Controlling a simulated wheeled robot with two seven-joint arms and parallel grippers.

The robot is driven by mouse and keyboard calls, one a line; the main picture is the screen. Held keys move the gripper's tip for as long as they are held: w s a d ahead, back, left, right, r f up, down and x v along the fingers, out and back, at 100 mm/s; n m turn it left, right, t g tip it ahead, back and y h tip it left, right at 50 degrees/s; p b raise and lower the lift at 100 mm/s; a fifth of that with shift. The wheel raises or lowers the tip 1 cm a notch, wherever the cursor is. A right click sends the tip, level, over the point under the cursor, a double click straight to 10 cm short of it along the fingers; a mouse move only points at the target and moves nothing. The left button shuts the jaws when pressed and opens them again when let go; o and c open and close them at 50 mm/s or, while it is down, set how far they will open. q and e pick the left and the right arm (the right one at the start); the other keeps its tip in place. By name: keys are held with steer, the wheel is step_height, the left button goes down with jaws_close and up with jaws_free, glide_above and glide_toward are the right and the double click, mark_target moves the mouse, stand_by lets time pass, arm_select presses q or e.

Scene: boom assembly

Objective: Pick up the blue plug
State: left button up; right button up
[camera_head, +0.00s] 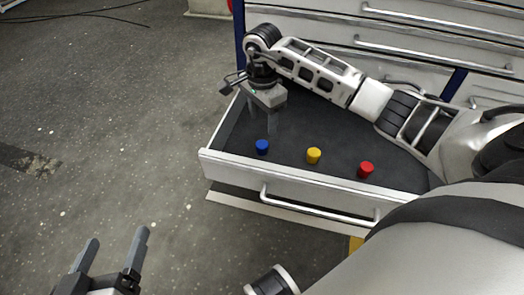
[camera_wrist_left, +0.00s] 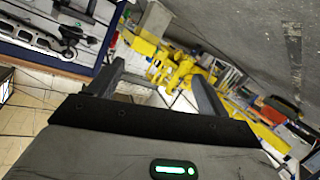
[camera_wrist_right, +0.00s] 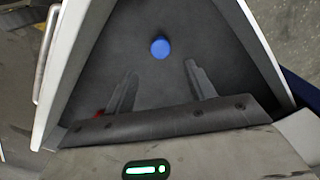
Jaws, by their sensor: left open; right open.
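The blue plug (camera_head: 262,147) stands on the dark floor of the open drawer, the leftmost of three plugs in the head view. In the right wrist view the blue plug (camera_wrist_right: 160,47) lies beyond the fingertips, roughly between their lines. My right gripper (camera_head: 263,128) is open and empty, fingers pointing down inside the drawer, near the blue plug but apart from it. It also shows in the right wrist view (camera_wrist_right: 160,78). My left gripper (camera_head: 116,236) is open and empty over the floor at the lower left, well away from the drawer.
A yellow plug (camera_head: 313,156) and a red plug (camera_head: 366,170) stand to the right in the same drawer. The drawer front (camera_head: 230,169) with its handle (camera_head: 310,209) and the side walls enclose them. The cabinet (camera_head: 300,28) rises behind. Grey floor is open on the left.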

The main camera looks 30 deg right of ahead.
steer(key=b, duration=0.1)
glide_above(262, 144)
step_height(262, 144, down, 5)
steer(key=shift+r, duration=0.1)
step_height(262, 144, down, 4)
steer(key=shift+a+f+b, duration=0.1)
steer(key=shift+f+b, duration=0.1)
steer(key=shift+b, duration=0.9)
steer(key=shift+f, duration=0.35)
steer(key=c, duration=0.8)
arm_select(q)
steer(key=shift+w+d+r+n+t+h, duration=0.2)
steer(key=shift+d+r+n+t+h, duration=0.25)
steer(key=shift+r+n+h, duration=0.3)
arm_select(e)
steer(key=shift+c, duration=1.2)
